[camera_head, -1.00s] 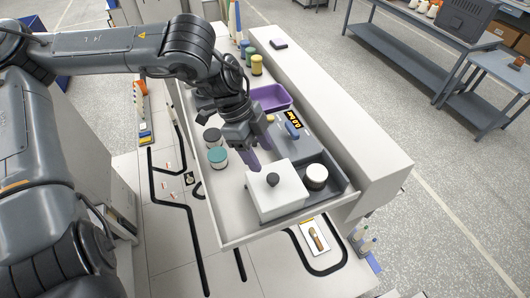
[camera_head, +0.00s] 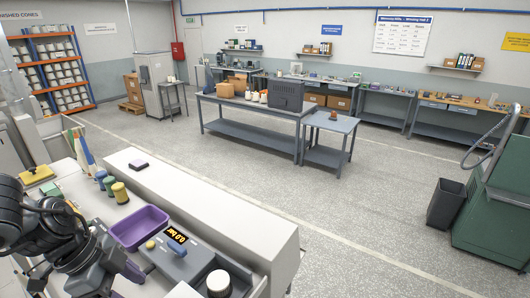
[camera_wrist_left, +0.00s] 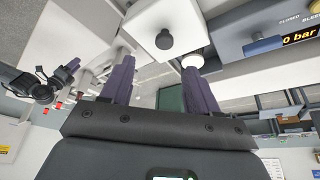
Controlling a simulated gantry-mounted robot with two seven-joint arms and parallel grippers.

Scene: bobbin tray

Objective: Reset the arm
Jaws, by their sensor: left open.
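A purple bin (camera_head: 140,228), a grey console with a yellow-lit display (camera_head: 176,234), a round white-topped jar (camera_head: 218,282) and several coloured spools (camera_head: 120,192) are close to the gripper. A white ledge (camera_head: 215,213) borders the tray. Open floor and a workbench (camera_head: 250,109) lie beyond.

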